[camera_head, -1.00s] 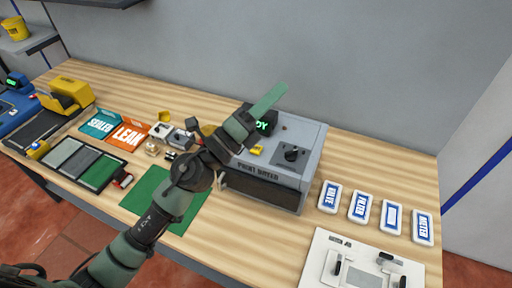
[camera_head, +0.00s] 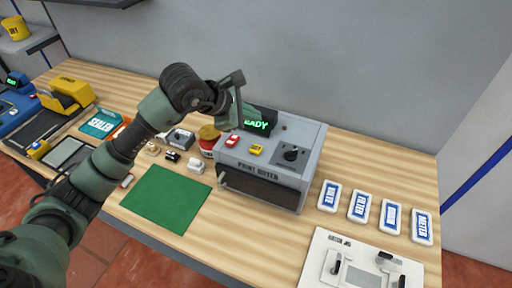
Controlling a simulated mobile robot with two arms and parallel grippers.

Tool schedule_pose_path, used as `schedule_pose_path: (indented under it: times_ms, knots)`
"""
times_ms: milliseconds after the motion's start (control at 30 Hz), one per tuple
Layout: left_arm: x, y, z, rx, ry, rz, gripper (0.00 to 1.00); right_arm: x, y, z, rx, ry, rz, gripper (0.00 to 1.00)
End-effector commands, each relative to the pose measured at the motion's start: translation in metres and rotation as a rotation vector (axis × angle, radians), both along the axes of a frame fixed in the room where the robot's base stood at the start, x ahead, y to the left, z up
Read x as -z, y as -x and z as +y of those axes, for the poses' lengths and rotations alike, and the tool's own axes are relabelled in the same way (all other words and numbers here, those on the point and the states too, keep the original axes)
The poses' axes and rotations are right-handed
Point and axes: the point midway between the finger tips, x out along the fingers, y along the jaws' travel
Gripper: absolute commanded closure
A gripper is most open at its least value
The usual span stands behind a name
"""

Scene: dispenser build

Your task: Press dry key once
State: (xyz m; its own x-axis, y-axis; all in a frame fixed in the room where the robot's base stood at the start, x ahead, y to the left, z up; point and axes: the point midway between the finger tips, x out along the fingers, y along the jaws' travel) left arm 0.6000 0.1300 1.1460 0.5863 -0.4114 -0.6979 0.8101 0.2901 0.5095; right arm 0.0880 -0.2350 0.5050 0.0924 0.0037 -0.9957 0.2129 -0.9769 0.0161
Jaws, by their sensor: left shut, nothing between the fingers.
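The grey paint dryer (camera_head: 262,193) stands on the wooden bench, with a lit green display reading "EADY" (camera_head: 257,125), its first letter hidden. On its top are a red key (camera_head: 232,141), a yellow key (camera_head: 257,150) and a black dial (camera_head: 292,154). I cannot read labels on the keys, so which is the dry key is not clear. My left gripper (camera_head: 232,122) is shut and empty, pointing down just behind and above the red key; whether it touches the dryer is not clear. My right gripper is out of view.
A green mat (camera_head: 166,199) lies left of the dryer, with small parts behind it. Several labelled white blocks (camera_head: 360,205) and a white fixture board (camera_head: 335,244) are on the right. My arm covers part of the left bench.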

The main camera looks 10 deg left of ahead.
Motion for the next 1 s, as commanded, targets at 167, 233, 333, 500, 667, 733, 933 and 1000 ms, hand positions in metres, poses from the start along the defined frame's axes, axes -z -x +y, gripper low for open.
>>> schedule_pose_path:
  times_ms: [167, 233, 333, 500, 667, 733, 933, 1000]
  knots:
    - [0.0, 0.0, 0.0, 0.0, 0.001, 0.001, 1.0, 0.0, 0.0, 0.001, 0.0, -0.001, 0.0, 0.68]
    - [0.0, 0.0, 0.0, 0.001, 0.002, 0.001, 1.0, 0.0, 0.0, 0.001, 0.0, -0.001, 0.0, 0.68]
    - [0.002, 0.0, -0.001, 0.001, 0.004, 0.002, 1.0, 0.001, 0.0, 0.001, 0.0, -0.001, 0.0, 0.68]
    - [0.013, 0.0, -0.001, 0.0, 0.004, 0.002, 1.0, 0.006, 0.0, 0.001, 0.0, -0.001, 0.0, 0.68]
    - [0.031, 0.001, -0.001, 0.001, 0.005, 0.004, 1.0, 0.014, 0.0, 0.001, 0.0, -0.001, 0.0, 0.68]
    - [0.042, 0.001, -0.001, 0.001, 0.005, 0.004, 1.0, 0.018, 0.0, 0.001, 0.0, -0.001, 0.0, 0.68]
    - [0.073, 0.001, -0.001, 0.0, 0.004, 0.002, 1.0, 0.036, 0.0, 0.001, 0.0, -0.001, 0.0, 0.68]
    - [0.082, 0.0, -0.001, 0.001, 0.004, 0.001, 1.0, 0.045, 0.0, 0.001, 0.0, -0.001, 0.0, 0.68]
